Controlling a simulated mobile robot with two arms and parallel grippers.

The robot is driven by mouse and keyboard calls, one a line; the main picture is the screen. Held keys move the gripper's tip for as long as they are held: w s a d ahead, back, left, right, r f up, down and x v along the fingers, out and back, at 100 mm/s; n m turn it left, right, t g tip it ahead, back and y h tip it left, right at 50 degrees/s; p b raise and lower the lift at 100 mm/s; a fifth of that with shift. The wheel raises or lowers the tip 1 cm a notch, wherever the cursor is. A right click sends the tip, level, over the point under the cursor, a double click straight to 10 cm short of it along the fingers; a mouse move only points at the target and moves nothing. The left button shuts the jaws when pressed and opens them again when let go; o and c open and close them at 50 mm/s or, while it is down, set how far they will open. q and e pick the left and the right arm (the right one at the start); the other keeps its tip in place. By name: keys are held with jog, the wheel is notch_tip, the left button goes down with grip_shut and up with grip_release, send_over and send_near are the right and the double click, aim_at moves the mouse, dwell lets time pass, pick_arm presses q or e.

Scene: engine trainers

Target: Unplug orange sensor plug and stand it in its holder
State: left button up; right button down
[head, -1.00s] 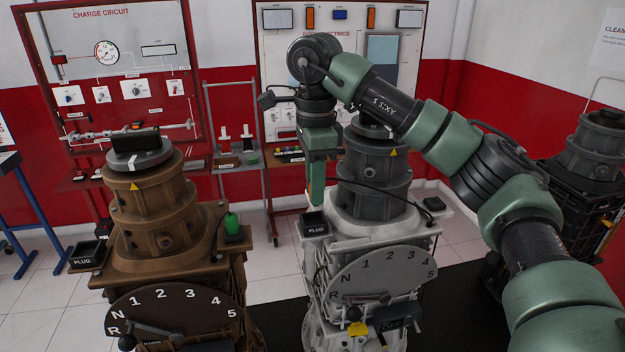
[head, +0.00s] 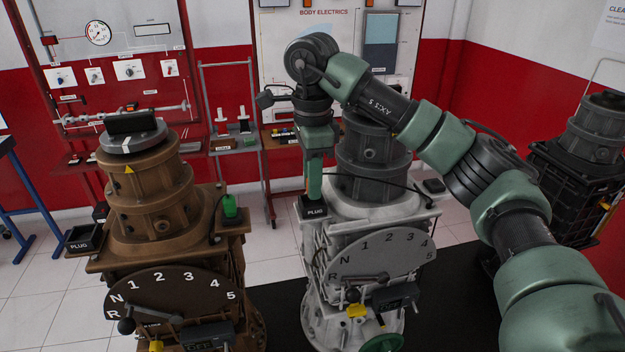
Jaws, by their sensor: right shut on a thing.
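My right gripper (head: 314,196) points straight down at the black holder marked PLUG (head: 314,211), on the left corner of the white engine trainer (head: 375,222). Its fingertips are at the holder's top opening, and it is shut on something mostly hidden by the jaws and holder. A dark cable (head: 372,178) runs from near the fingertips across the grey housing to the right, so the held thing appears to be the plug. Its orange colour does not show. I cannot tell whether it touches the holder's bottom. My left gripper is out of view.
A brown engine trainer (head: 150,228) stands at left, with a green plug (head: 230,205) and its own PLUG holder (head: 84,239). The grey housing (head: 372,155) rises close to the right of my gripper. A dark trainer (head: 590,150) stands at far right.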

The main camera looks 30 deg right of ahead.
dwell(0.8)
jog(key=shift+f+b, duration=0.65)
jog(key=shift+f, duration=0.3)
jog(key=shift+s+f, duration=0.15)
jog(key=shift+f, duration=0.05)
jog(key=c, duration=1.2)
grip_release()
jog(key=shift+f, duration=0.25)
jog(key=shift+a, duration=0.1)
jog(key=shift+r, duration=0.35)
jog(key=r, duration=0.8)
jog(key=shift+w+r+b, duration=0.1)
jog(key=shift+w+b, duration=0.1)
jog(key=shift+b, duration=0.2)
